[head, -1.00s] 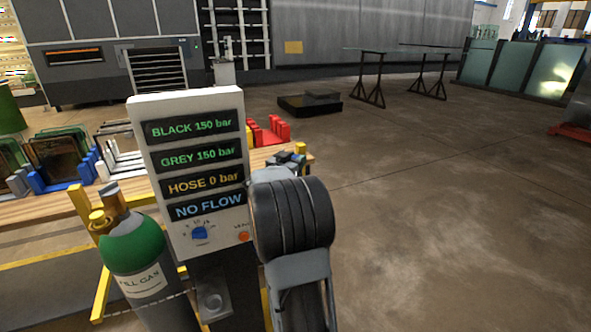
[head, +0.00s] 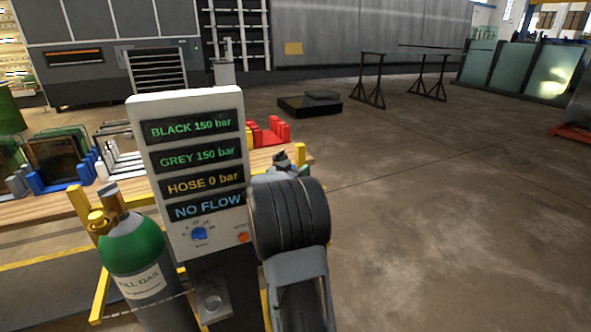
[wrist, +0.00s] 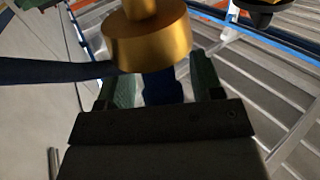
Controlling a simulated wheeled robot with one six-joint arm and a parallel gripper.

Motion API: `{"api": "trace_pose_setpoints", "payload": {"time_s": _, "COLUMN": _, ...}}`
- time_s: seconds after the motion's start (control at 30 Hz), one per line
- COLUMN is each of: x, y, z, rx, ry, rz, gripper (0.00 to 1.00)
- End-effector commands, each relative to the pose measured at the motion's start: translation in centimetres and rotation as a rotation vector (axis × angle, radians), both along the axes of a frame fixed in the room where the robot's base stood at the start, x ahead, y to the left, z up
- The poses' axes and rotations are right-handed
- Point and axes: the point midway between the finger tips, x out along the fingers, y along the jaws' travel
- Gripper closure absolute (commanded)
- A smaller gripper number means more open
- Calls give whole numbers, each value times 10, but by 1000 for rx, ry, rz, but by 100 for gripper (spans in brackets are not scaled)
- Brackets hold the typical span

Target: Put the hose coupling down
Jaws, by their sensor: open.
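My gripper (wrist: 162,88) is open in the wrist view, with its two green-faced fingers apart. A dark blue piece (wrist: 162,84) shows between the fingers; I cannot tell for sure whether it is the hose coupling or whether a finger touches it. A round brass piece (wrist: 150,42) with a narrower stem stands just beyond the fingertips and hides part of the blue piece. A dark blue band (wrist: 50,70), perhaps the hose, runs from the left edge to behind the brass piece. In the head view my arm hides the gripper area, and no coupling shows clearly.
A display panel (head: 187,105) reads HOSE 0 bar and NO FLOW. A green-topped gas cylinder (head: 135,248) stands left of it. A wooden bench (head: 40,208) with coloured racks lies behind. The floor to the right is open.

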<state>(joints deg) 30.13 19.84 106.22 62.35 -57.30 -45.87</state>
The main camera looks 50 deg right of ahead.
Motion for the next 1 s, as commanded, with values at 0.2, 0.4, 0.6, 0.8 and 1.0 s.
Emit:
{"api": "trace_pose_setpoints", "payload": {"time_s": 0.2, "x": -4, "y": 25, "z": 1, "rx": -1, "ry": -1, "rz": 4, "gripper": 40}}
{"api": "trace_pose_setpoints", "payload": {"time_s": 0.4, "x": -12, "y": 63, "z": 1, "rx": -3, "ry": -3, "rz": 4, "gripper": 40}}
{"api": "trace_pose_setpoints", "payload": {"time_s": 0.6, "x": -19, "y": 95, "z": 1, "rx": -2, "ry": -1, "rz": 3, "gripper": 40}}
{"api": "trace_pose_setpoints", "payload": {"time_s": 0.8, "x": -23, "y": 112, "z": 1, "rx": -2, "ry": -1, "rz": 1, "gripper": 40}}
{"api": "trace_pose_setpoints", "payload": {"time_s": 1.0, "x": -24, "y": 117, "z": 2, "rx": -3, "ry": -2, "rz": 0, "gripper": 40}}
